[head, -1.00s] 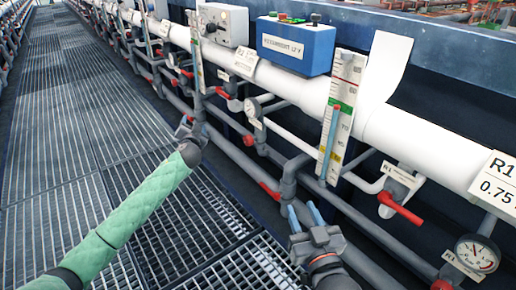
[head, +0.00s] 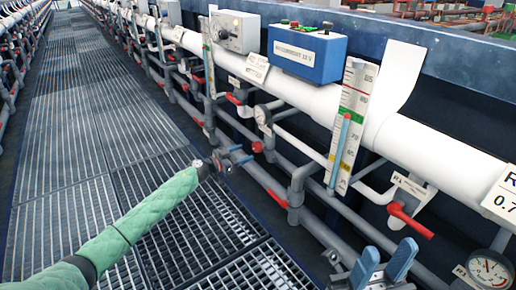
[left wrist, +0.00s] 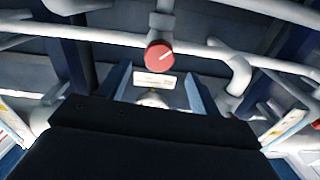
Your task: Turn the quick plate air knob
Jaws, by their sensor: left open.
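A round red knob (left wrist: 159,56) with a white line sits on a grey pipe fitting in the left wrist view, just beyond my fingertips. A small red part (head: 257,147), seemingly this knob, shows on the lower pipes in the head view. My left gripper (head: 232,158) is just left of it, open and empty. In the left wrist view its blue fingers (left wrist: 157,90) stand apart, with a pale label (left wrist: 155,80) showing between them; the knob looks above them, untouched. My right gripper (head: 384,262) is at the bottom right, its blue fingers apart and empty.
A red lever valve (head: 410,220), a round gauge (head: 488,270) and a tall scale (head: 353,120) stand along the white pipe (head: 300,92). A blue control box (head: 305,52) sits above. Grey pipes crowd the left gripper's right side; the grated walkway (head: 80,160) is clear.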

